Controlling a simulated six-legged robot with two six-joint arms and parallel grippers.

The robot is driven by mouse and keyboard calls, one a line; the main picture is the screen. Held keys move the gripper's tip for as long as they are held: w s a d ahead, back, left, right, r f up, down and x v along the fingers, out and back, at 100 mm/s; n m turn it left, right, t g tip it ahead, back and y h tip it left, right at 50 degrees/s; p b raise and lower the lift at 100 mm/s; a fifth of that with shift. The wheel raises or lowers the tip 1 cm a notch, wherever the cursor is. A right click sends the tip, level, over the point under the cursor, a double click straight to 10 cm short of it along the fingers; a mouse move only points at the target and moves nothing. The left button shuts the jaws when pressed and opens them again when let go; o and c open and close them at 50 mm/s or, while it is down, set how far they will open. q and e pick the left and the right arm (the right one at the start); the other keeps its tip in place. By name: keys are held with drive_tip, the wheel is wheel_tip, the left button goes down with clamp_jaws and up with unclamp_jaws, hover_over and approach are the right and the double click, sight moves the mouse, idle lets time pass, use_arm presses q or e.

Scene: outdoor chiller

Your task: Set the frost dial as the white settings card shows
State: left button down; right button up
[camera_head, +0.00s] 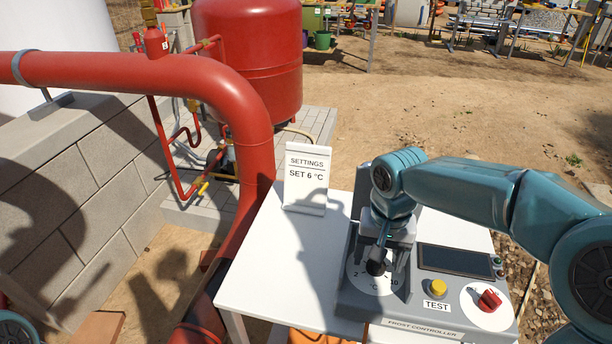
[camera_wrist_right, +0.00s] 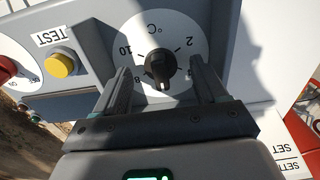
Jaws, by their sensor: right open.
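The white settings card (camera_head: 306,178) stands upright on the white table and reads "SET 6 °C". The frost dial (camera_head: 372,279) is a white disc with a black knob on the grey frost controller (camera_head: 425,315). In the right wrist view the dial (camera_wrist_right: 143,33) shows 2, 8, 10 and °C, upside down; the knob (camera_wrist_right: 159,66) hides part of the scale. My right gripper (camera_head: 380,258) is over the dial. In the wrist view its open fingers (camera_wrist_right: 162,82) are on either side of the knob, apart from it. My left gripper is not visible.
The controller also has a yellow TEST button (camera_head: 438,288), a red switch (camera_head: 489,300) and a dark display (camera_head: 455,261). A thick red pipe (camera_head: 253,130) runs along the table's left side.

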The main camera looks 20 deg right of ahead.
wheel_tip(320, 180, up, 7)
drive_tip(key=p, duration=0.6)
wheel_tip(320, 180, up, 16)
drive_tip(key=p, duration=0.2)
drive_tip(key=shift+r, duration=0.2)
